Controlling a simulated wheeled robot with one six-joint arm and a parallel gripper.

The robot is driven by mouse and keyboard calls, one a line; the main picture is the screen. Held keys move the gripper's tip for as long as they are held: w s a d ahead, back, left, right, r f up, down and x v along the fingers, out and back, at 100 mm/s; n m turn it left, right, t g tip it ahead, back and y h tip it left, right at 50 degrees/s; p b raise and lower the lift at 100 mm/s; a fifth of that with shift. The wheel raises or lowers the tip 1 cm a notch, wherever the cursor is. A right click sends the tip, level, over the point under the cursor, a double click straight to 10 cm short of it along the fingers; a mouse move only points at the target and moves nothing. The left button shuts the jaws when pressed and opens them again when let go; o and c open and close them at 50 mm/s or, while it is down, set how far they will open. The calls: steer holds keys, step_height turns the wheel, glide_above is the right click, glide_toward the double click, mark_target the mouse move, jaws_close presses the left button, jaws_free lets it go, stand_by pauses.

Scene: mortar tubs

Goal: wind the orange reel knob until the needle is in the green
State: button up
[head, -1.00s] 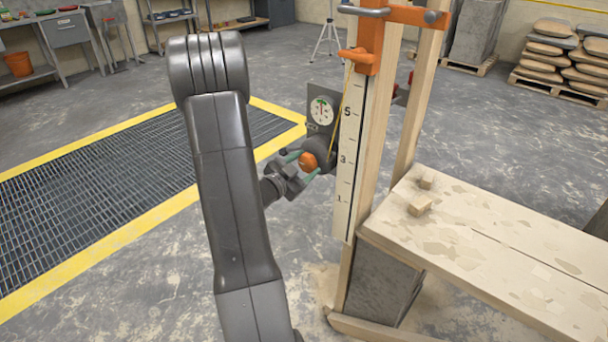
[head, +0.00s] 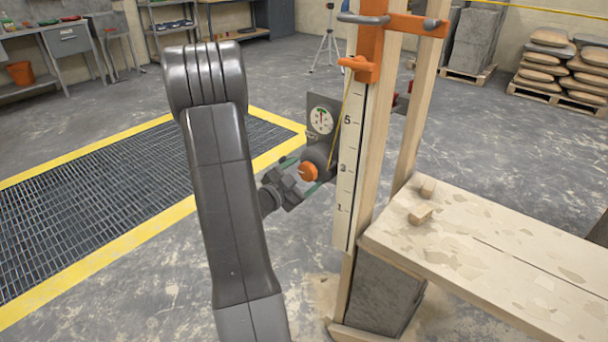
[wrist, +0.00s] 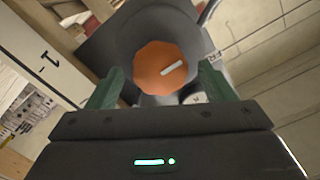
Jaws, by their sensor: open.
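The orange reel knob (head: 308,172) sits on the front of a dark reel (head: 321,152) fixed beside the wooden post. In the wrist view the knob (wrist: 166,68) is a faceted orange disc with a white mark slanting up to the right. The round gauge (head: 321,119) is on a dark plate above the reel; its needle is too small to read surely. My gripper (head: 304,174) is at the knob. In the wrist view its two green fingers (wrist: 158,88) are open, one on each side of the knob, with gaps visible.
A white numbered scale (head: 348,165) and an orange bracket (head: 368,45) are on the post right of the reel. A plank platform (head: 480,225) with small wooden blocks stands to the right. A yellow-edged floor grating (head: 110,190) lies left.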

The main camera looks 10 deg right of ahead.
steer(key=v, duration=1.3)
steer(key=shift+d, duration=0.1)
stand_by(0.8)
steer(key=x, duration=1.3)
steer(key=shift+w+d, duration=0.25)
